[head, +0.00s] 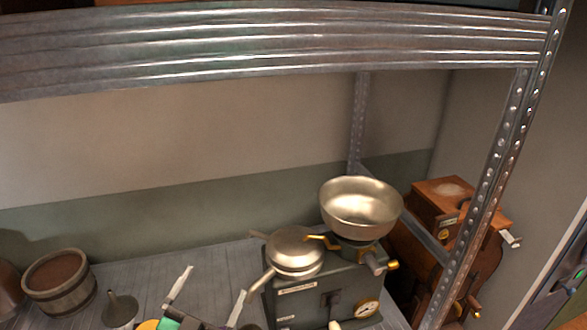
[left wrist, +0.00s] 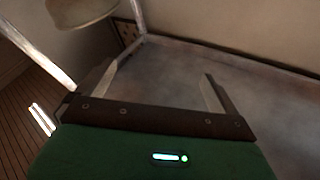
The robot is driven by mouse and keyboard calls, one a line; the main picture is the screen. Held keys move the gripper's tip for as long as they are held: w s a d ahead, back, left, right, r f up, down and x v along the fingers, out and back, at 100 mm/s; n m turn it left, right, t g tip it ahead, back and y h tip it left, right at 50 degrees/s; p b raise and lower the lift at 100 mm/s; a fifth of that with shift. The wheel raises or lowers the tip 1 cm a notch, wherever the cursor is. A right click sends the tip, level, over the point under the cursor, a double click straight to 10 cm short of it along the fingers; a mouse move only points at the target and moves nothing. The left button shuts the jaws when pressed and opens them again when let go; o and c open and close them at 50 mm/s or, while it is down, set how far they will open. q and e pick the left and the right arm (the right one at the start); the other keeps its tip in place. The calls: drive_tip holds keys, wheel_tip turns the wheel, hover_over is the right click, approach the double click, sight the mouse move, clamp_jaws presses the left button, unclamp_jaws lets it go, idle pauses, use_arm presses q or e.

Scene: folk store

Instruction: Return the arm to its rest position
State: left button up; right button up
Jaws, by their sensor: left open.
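My left gripper (head: 207,290) shows at the bottom of the head view, its two pale fingers spread apart over the grey shelf. In the left wrist view the same gripper (left wrist: 160,75) is open, with only bare shelf surface between its fingers. It is to the left of a grey-green device, and no object is held. The rest of the left arm is mostly below the picture edge. My right gripper does not show.
The device (head: 299,304) carries a metal bowl (head: 360,222) and a lidded pan (head: 294,250). A wooden tub (head: 57,282) and a funnel (head: 120,309) stand left. A perforated post (head: 497,165) and upper beam (head: 270,45) frame the shelf (head: 212,262). A wooden grinder (head: 437,210) stands right.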

use_arm(q)
drive_tip(key=s+a+f+n+g+y, duration=0.55)
drive_tip(key=a+f+n+y, duration=0.25)
drive_tip(key=a+f+y, duration=0.2)
drive_tip(key=s+d+f+m+g+h, duration=0.1)
drive_tip(key=s+d+f+g, duration=0.1)
drive_tip(key=s+f+g, duration=0.5)
drive_tip(key=s+d+f+m+g+h, duration=0.15)
drive_tip(key=s+f+g, duration=0.25)
drive_tip(key=s, duration=0.5)
wheel_tip(320, 180, down, 32)
drive_tip(key=s+g, duration=0.2)
drive_tip(key=s+a+f, duration=0.2)
drive_tip(key=s+f, duration=0.7)
drive_tip(key=s+a+f, duration=0.1)
drive_tip(key=s+f, duration=0.8)
drive_tip(key=shift+a+g, duration=0.35)
